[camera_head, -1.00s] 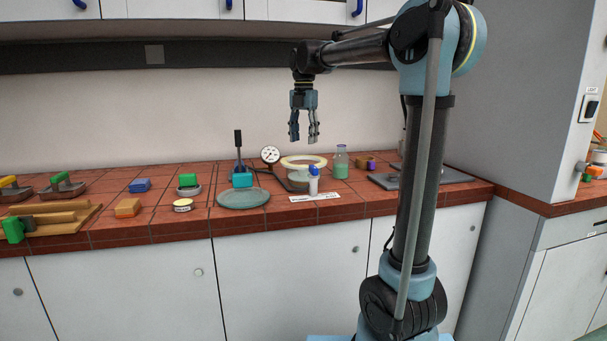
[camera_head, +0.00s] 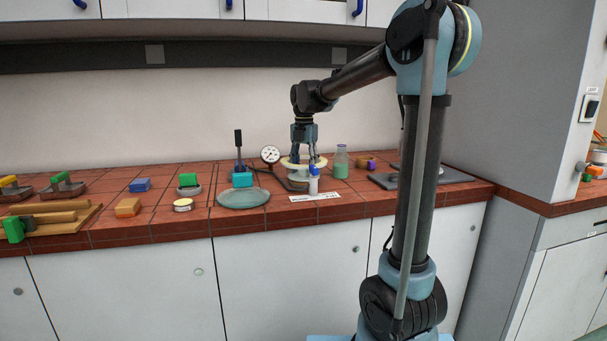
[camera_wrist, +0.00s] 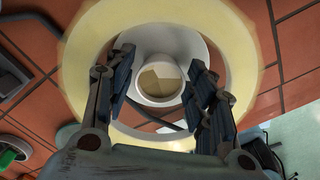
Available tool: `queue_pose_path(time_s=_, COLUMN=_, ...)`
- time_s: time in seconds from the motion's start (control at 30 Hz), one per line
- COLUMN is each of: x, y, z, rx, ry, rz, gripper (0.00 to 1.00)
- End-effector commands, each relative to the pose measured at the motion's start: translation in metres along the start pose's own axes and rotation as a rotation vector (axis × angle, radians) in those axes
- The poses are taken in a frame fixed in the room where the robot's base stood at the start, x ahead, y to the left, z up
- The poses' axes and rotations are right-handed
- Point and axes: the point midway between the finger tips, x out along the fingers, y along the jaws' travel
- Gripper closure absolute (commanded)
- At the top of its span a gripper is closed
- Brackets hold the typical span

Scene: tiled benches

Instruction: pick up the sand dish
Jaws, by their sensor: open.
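In the wrist view the sand dish (camera_wrist: 160,80) is a small round white dish with tan contents. It sits inside a wide pale-yellow ring (camera_wrist: 77,70), with a larger white round surface around it. My gripper (camera_wrist: 160,66) is open, with one finger on each side of the dish in the picture; I cannot tell whether they touch it. In the head view my gripper (camera_head: 305,159) points straight down into the pale ring (camera_head: 289,163) on the tiled bench. The dish itself is hidden there by the ring and fingers.
A blue-capped white bottle (camera_head: 313,184) stands just in front of the ring. A bottle with green contents (camera_head: 341,165) is close on the right. A flat round plate (camera_head: 243,198) lies front left.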

Motion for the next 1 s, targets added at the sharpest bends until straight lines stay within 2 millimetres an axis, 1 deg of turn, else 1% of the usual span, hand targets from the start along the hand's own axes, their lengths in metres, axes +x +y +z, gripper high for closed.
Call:
queue_pose_path(time_s=0.27, x=0.003, y=0.0, z=0.0, rx=0.0, ry=0.0, rz=0.0, gripper=0.5)
queue_pose_path(time_s=0.3, x=0.003, y=0.0, z=0.0, rx=0.0, ry=0.0, rz=0.0, gripper=0.59)
queue_pose_path(time_s=0.37, x=0.003, y=0.0, z=0.0, rx=0.0, ry=0.0, rz=0.0, gripper=0.72)
queue_pose_path(time_s=0.4, x=0.003, y=0.0, z=0.0, rx=0.0, ry=0.0, rz=0.0, gripper=0.82)
queue_pose_path(time_s=0.43, x=0.003, y=0.0, z=0.0, rx=0.0, ry=0.0, rz=0.0, gripper=0.86)
queue_pose_path(time_s=0.8, x=0.001, y=0.001, z=-0.001, rx=-0.001, ry=0.0, rz=0.0, gripper=0.87)
queue_pose_path(time_s=0.87, x=-0.003, y=0.001, z=-0.001, rx=-0.002, ry=0.0, rz=0.0, gripper=0.87)
queue_pose_path(time_s=0.97, x=-0.014, y=0.001, z=-0.001, rx=-0.002, ry=0.0, rz=0.0, gripper=0.87)
queue_pose_path(time_s=1.0, x=-0.021, y=0.001, z=-0.001, rx=-0.002, ry=0.0, rz=0.0, gripper=0.87)
